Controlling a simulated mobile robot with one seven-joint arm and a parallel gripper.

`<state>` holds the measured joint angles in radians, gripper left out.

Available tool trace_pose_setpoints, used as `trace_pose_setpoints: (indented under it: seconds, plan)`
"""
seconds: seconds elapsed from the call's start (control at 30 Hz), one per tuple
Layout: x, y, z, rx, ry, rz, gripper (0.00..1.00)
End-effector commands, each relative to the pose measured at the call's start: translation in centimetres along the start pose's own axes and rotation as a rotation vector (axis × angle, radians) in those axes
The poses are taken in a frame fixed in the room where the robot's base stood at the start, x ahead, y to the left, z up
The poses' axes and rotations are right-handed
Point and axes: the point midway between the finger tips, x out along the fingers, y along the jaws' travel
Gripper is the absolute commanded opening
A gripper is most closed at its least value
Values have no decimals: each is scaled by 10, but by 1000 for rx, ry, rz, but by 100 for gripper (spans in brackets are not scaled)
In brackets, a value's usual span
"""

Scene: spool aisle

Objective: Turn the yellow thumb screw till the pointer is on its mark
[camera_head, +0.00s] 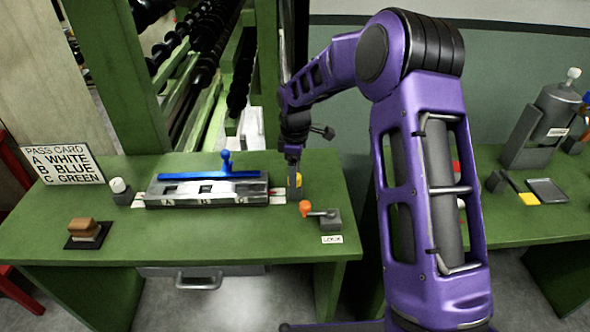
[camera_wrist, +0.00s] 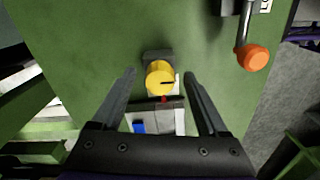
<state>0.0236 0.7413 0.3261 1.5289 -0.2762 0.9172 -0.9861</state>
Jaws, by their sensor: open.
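The yellow thumb screw (camera_wrist: 159,77) is a round knob with a dark line across its face, on a small dark block (camera_wrist: 157,56). In the head view the yellow screw (camera_head: 297,181) shows only partly behind my gripper (camera_head: 294,165). In the wrist view my gripper (camera_wrist: 163,88) is open, with one finger on each side of the screw and a gap on both sides. A small red piece (camera_wrist: 163,99) lies just below the knob, above a pale plate; I cannot tell if it is the pointer or its mark.
An orange-knobbed lever (camera_head: 306,207) stands right of the screw, by a LOCK label (camera_head: 332,239). A pass card (camera_head: 64,164) and a brown-topped stamp (camera_head: 85,229) are farther left. The front of the green table is clear.

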Motion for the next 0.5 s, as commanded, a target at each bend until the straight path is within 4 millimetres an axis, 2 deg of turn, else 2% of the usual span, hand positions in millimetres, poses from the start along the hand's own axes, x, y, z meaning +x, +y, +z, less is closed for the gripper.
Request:
trace_pose_setpoints:
  seconds: [0.17, 0.5]
  plan:
    - [-16, 1, 0, 1, 2, 3, 76]
    - [-95, 1, 0, 1, 2, 5, 76]
